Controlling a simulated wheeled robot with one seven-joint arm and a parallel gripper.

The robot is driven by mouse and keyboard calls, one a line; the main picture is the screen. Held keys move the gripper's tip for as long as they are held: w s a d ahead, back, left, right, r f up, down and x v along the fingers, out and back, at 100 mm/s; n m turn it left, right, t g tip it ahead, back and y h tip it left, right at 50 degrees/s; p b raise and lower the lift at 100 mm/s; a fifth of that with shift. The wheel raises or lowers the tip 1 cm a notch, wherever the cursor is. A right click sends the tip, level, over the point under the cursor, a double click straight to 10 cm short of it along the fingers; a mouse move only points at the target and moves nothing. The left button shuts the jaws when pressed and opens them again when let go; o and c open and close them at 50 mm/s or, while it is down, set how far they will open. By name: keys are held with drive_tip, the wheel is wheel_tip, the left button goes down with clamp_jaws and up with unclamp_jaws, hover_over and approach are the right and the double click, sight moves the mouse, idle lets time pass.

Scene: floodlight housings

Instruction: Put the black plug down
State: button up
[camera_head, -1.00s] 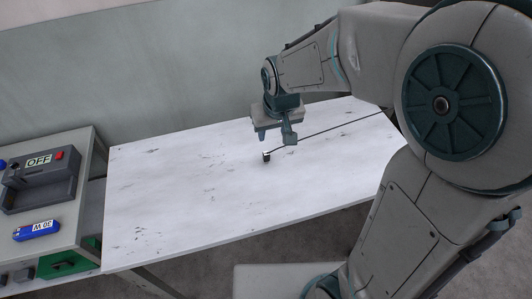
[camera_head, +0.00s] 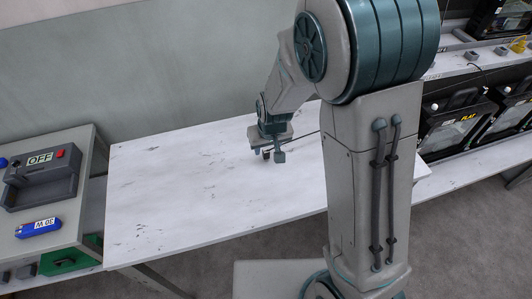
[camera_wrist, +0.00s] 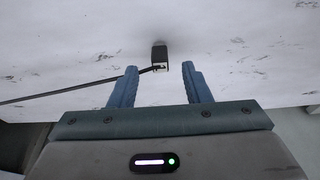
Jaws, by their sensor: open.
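The black plug (camera_wrist: 159,52) is a small dark block with a pale end, at the white table top (camera_head: 175,205). A thin black cable (camera_wrist: 75,90) runs from it, to the left in the wrist view and to the right in the head view. My gripper (camera_wrist: 160,69) is open, with its blue fingers on either side of the line to the plug. The plug shows just beyond the fingertips, apart from them. In the head view my gripper (camera_head: 268,156) is low over the table and largely hides the plug.
Black floodlight housings (camera_head: 455,130) stand on shelving at right. The table's left and front are clear.

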sight(266, 156)
drive_tip(key=shift+x, duration=1.35)
clamp_jaws()
drive_tip(key=shift+r, duration=0.15)
